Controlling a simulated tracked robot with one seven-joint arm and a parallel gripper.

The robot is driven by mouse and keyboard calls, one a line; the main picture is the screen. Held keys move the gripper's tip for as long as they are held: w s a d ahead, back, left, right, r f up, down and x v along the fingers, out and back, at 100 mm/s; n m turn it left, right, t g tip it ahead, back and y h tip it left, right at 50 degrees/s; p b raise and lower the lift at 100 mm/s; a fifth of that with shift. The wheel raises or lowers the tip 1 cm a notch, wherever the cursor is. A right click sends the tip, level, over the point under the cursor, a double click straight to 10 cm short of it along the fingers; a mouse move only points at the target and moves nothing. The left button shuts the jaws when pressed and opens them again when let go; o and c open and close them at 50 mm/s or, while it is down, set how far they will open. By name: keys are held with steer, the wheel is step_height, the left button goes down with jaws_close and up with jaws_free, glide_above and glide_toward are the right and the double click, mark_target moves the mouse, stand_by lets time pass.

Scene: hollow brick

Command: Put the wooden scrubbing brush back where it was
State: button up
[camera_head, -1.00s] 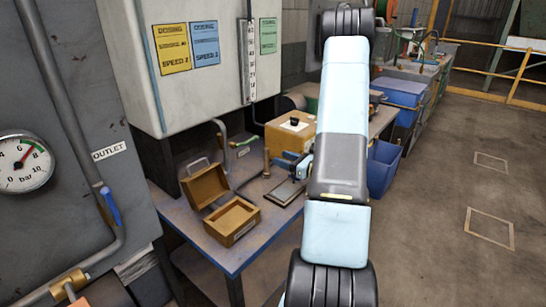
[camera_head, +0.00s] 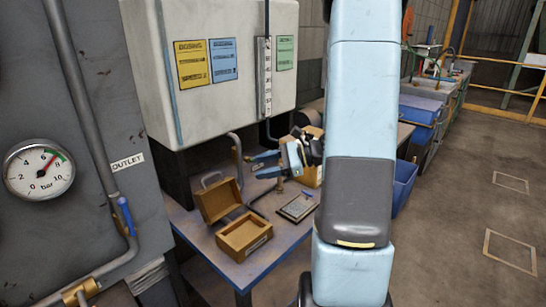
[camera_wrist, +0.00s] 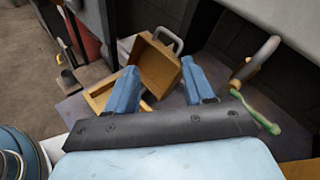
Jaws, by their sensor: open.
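I cannot make out the wooden scrubbing brush in either view. My gripper (camera_head: 262,163) is open and empty above the back of the blue-edged workbench (camera_head: 211,250), near the pipes under the grey dosing cabinet. Its two blue fingers also show spread apart in the wrist view (camera_wrist: 160,68). An open wooden box (camera_head: 243,236), with its lid (camera_head: 217,200) tilted up, stands on the bench. In the wrist view the box lid (camera_wrist: 158,66) shows beyond and between the fingers. The right part of the bench is hidden behind my arm.
A dark flat tray-like object (camera_head: 298,207) lies right of the wooden box. A cardboard box (camera_head: 307,176) stands behind my gripper. A blue bin (camera_head: 404,182) stands beyond the bench.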

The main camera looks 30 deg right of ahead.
steer(key=s+a+r+n+g+h, duration=0.55)
steer(key=s+a+n, duration=0.45)
steer(key=s, duration=0.2)
steer(key=s+d+r+n+t+h, duration=0.2)
steer(key=s+r+n+t+h, duration=0.2)
steer(key=s+r+n+h, duration=0.3)
steer(key=shift+s+r+n, duration=0.45)
steer(key=shift+r+n, duration=0.5)
steer(key=shift+n, duration=0.15)
